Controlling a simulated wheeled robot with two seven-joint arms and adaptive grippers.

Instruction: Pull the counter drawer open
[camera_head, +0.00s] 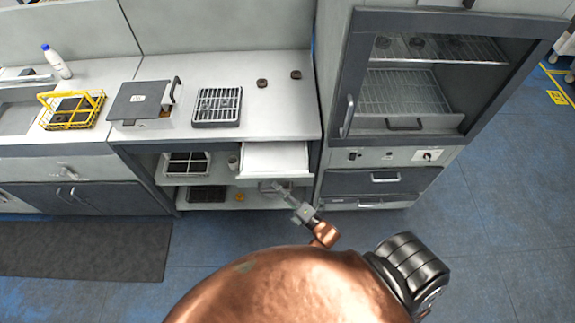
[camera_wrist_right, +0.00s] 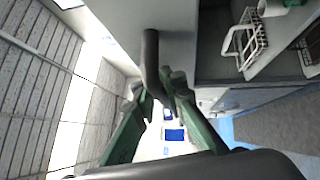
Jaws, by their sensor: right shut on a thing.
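The counter drawer (camera_head: 275,158) is a white, shallow drawer under the right end of the counter. It stands out from the counter, and its pale inside shows from above. My right gripper (camera_head: 278,187) is at the drawer's front, low in the middle. In the right wrist view, the fingers of my right gripper (camera_wrist_right: 162,92) are closed around a dark bar handle (camera_wrist_right: 151,62) on a grey panel. The handle is mostly hidden in the head view. My left gripper is in neither view.
A grey counter (camera_head: 262,108) holds a black rack (camera_head: 217,106), a grey lidded device (camera_head: 140,102) and two small dark round items. Open shelves below hold a white basket (camera_head: 186,163). A glass-door cabinet (camera_head: 405,95) stands close on the right.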

